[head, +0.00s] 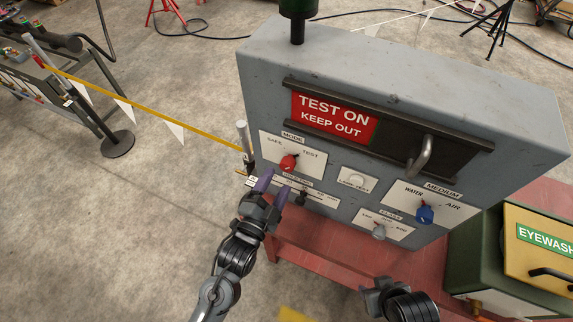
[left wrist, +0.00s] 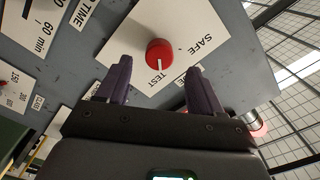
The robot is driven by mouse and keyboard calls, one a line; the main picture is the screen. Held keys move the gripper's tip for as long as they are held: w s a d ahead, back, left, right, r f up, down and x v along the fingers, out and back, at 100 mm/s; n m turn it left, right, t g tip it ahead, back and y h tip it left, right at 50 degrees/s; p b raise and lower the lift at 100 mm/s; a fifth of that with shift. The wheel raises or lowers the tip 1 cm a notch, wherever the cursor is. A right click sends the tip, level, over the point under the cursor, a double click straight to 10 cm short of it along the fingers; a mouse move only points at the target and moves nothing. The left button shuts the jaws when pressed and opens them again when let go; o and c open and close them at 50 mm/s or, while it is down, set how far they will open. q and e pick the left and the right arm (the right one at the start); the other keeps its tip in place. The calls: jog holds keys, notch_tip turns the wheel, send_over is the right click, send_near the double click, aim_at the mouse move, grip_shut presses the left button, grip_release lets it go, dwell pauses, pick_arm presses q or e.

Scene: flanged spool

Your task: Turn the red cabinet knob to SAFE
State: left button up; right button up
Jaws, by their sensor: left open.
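The red knob (head: 289,162) sits on the white MODE plate (head: 312,172) of a grey cabinet, between the words SAFE on the left and TEST on the right. The left wrist view shows the knob (left wrist: 159,50) with its white pointer line towards TEST. My left gripper (head: 272,188) is open just in front of and below the knob. In the left wrist view its two purple fingers (left wrist: 158,72) stand apart, with the knob beyond and between their tips, not gripped. My right gripper (head: 376,294) is low in the head view, away from the cabinet; its fingers are unclear.
The cabinet (head: 400,75) also carries a blue MEDIUM knob (head: 425,214), a grey knob (head: 379,232), a black knob (head: 303,198), a white button (head: 356,180) and a red TEST ON sign (head: 334,116). A yellow EYEWASH box (head: 540,255) stands right. A barrier tape (head: 150,106) runs left.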

aim_at(285, 169)
pick_arm(q)
jog(key=x, duration=0.6)
jog(key=shift+w+d+p, duration=0.15)
jog(key=shift+w+p, duration=0.05)
jog(key=shift+p, duration=0.15)
jog(key=c, duration=1.1)
